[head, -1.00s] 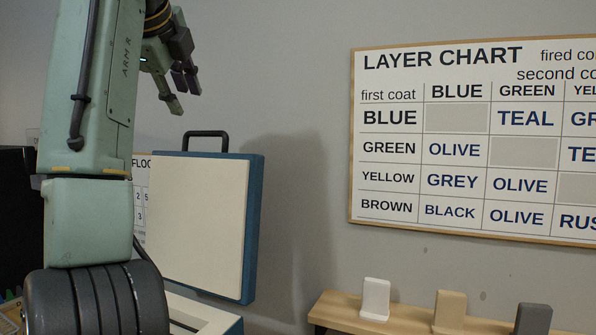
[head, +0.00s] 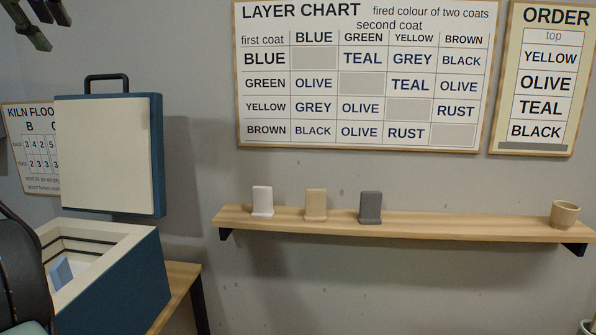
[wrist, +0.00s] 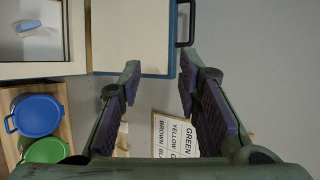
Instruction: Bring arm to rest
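My gripper (head: 50,30) shows only in part at the top left corner of the head view, raised above the open kiln. Most of my arm is outside that picture. In the wrist view its two fingers (wrist: 160,66) stand apart with nothing between them. Beyond the fingers are the kiln's raised lid and the wall chart. Nothing is seen touching the fingers.
The blue kiln (head: 118,285) stands open at lower left, its lid (head: 105,150) upright and a light blue piece (head: 62,272) inside. A wall shelf (head: 430,224) holds three small tiles and a cup (head: 565,214).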

